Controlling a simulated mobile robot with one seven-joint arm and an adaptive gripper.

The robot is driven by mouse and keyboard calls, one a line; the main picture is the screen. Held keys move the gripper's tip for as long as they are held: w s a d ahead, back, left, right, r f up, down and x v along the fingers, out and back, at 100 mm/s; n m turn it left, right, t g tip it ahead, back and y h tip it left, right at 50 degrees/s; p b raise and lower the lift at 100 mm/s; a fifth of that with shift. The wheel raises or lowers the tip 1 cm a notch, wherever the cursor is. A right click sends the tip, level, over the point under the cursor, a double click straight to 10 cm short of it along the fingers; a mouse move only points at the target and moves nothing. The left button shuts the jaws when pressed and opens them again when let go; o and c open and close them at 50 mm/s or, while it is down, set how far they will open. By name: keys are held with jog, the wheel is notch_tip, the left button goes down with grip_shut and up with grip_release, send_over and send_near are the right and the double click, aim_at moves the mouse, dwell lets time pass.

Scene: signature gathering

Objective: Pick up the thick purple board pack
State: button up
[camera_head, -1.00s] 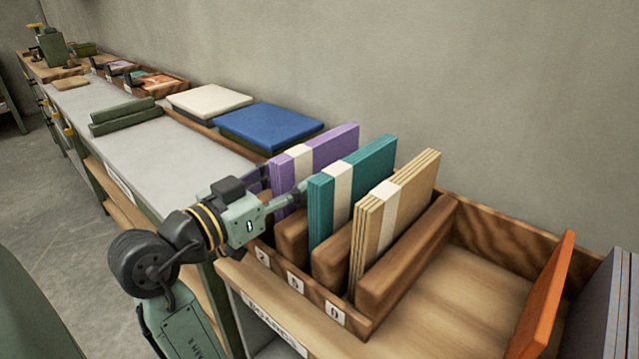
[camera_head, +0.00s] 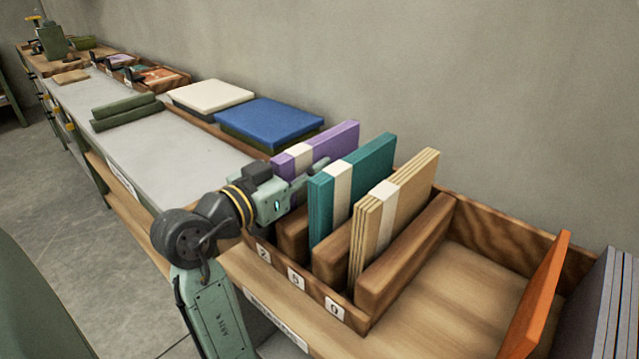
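The purple board pack (camera_head: 335,146), with a pale band (camera_head: 300,157) around it, stands upright in the leftmost slot of the wooden rack (camera_head: 448,221). My gripper (camera_head: 312,178) is at its front end, reaching in from the left. One finger shows on the right side of the pack, between it and the teal pack (camera_head: 372,172). The other finger and the pack's lower front are hidden behind my gripper's body, so I cannot tell whether the fingers touch the pack.
The teal pack stands close to the right of my gripper, with a tan pack (camera_head: 414,187) beyond it. An orange board (camera_head: 541,300) and grey boards (camera_head: 606,310) lean at the far right. Blue (camera_head: 269,122) and cream (camera_head: 212,95) pads lie to the left. The grey counter (camera_head: 183,150) is mostly clear.

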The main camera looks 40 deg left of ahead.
grip_shut()
jog(key=shift+r, duration=0.15)
dwell(0.6)
